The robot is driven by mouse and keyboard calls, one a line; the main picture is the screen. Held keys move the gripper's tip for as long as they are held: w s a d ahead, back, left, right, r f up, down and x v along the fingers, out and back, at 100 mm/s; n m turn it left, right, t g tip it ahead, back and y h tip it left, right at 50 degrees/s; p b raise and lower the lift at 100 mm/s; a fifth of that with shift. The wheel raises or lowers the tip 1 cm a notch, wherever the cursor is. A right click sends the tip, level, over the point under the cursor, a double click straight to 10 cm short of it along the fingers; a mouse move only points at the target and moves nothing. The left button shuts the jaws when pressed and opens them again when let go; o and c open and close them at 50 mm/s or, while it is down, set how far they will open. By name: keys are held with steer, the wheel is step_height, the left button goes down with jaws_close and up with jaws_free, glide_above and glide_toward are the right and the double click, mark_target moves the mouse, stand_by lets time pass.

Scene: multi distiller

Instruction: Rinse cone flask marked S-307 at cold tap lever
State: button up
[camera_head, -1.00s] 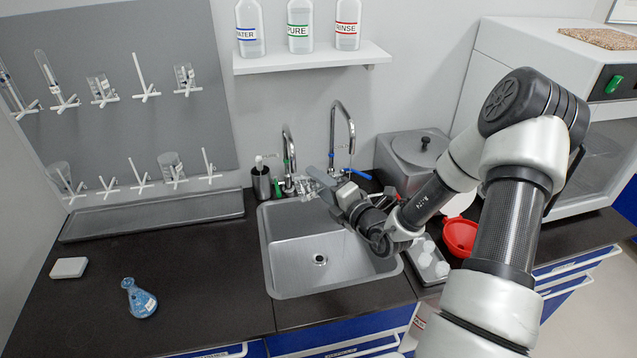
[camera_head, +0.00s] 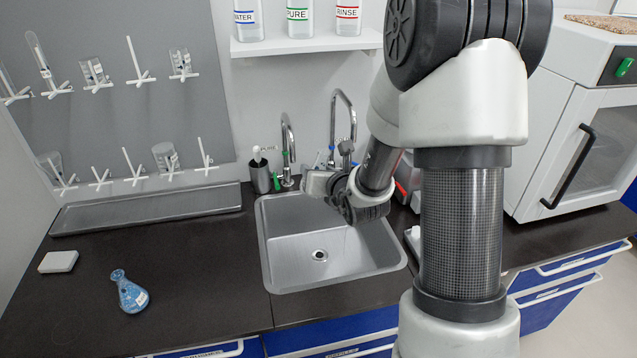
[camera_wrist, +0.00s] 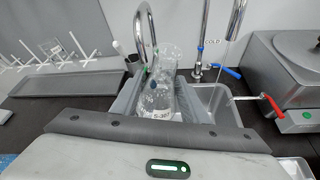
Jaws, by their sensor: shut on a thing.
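In the wrist view my gripper (camera_wrist: 160,100) is shut on a clear glass cone flask (camera_wrist: 157,99). Its label shows "S-30" and a blurred last digit. Clear glass also shows just beyond it; I cannot tell whether it is the same flask. The cold tap lever (camera_wrist: 228,71) is blue, on the tap to the right of the flask, beside a "COLD" sign. My gripper also shows in the head view (camera_head: 318,182), over the back edge of the sink (camera_head: 285,270) near the taps. The flask is not clear there.
A gooseneck tap (camera_wrist: 147,30) stands close behind the flask, left of the cold tap. A red lever (camera_wrist: 271,105) is at right. The front left counter is mostly clear.

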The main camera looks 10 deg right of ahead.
steer(key=shift+f+n+h+b, duration=0.35)
steer(key=shift+n+b, duration=0.15)
steer(key=shift+b, duration=2.75)
steer(key=shift+a+b, duration=0.1)
steer(key=shift+b, duration=0.7)
steer(key=b, duration=0.3)
steer(key=shift+w, duration=0.25)
steer(key=shift+n+h+b, duration=0.25)
steer(key=shift+n+b, duration=0.05)
steer(key=shift+b, duration=0.7)
steer(key=shift+b, duration=0.9)
steer(key=shift+s+r+b, duration=0.1)
steer(key=shift+b, duration=0.6)
steer(key=shift+s+r+b, duration=0.1)
steer(key=shift+b, duration=0.25)
steer(key=shift+r, duration=0.3)
